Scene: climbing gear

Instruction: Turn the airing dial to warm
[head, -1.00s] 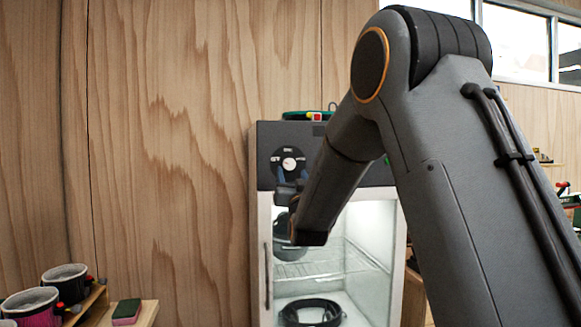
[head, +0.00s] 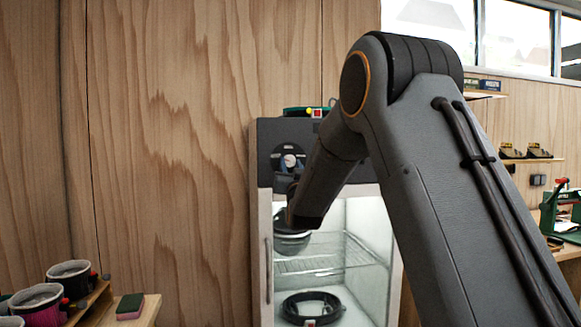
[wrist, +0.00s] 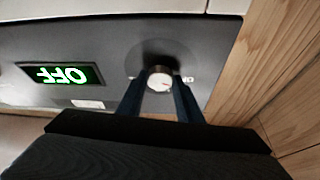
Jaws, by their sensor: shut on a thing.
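The airing dial (wrist: 160,78) is a small pale knob with a red mark, on the dark panel of the drying cabinet (head: 268,135). In the head view the dial (head: 289,160) sits at the upper left of the cabinet front, partly covered by my gripper. In the wrist view my gripper (wrist: 158,86) is shut on the dial, one dark blue finger on each side. A green display (wrist: 60,74) beside it reads OFF, upside down in this view. The lettering around the dial is too small or hidden to read.
Below the panel is a glass door (head: 268,265) with a wire rack and a dark coil inside. Black and pink cups (head: 70,275) stand on a wooden shelf at lower left. Wooden wall fills the left. A green thing lies on the cabinet top.

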